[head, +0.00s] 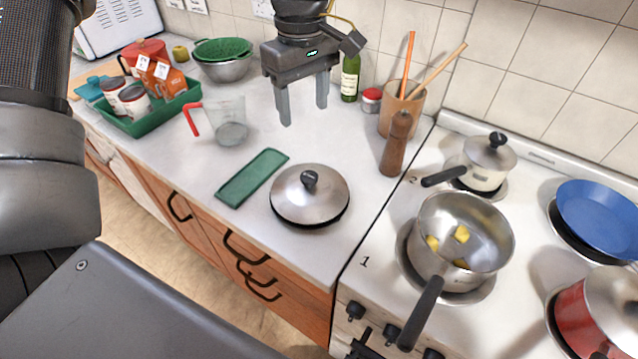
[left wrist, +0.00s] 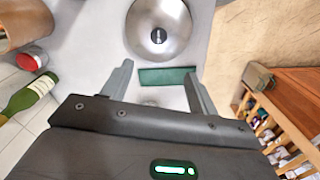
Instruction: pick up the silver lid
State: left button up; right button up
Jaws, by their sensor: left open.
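The silver lid (head: 310,196) is a round steel dome with a black knob on top. It lies flat on the white counter, just left of the stove edge. It also shows in the left wrist view (left wrist: 175,42), at the top, ahead of the fingers. My left gripper (head: 304,112) is open and empty in the head view, raised above the counter behind the lid. Its two fingers (left wrist: 158,85) are apart in the left wrist view, with nothing between them touching. My right gripper is in neither view.
A folded green cloth (head: 252,177) lies left of the lid. A measuring jug (head: 228,122), a green tray (head: 150,119), a pepper mill (head: 396,146) and a utensil pot (head: 400,104) stand around. Right, the stove holds a steel pan (head: 467,215) with yellow pieces and a lidded pot (head: 488,165).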

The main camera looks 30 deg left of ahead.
pick_arm(q)
notch_tip(320, 180, down, 6)
jog(key=b, duration=0.5)
send_over(309, 175)
notch_tip(309, 175, down, 5)
jog(key=shift+s+a+r+b, duration=0.1)
jog(key=shift+a+r+b, duration=0.05)
jog(key=shift+b, duration=0.25)
jog(key=shift+f, duration=0.3)
notch_tip(309, 175, down, 4)
jog(key=shift+f, duration=0.65)
grip_shut()
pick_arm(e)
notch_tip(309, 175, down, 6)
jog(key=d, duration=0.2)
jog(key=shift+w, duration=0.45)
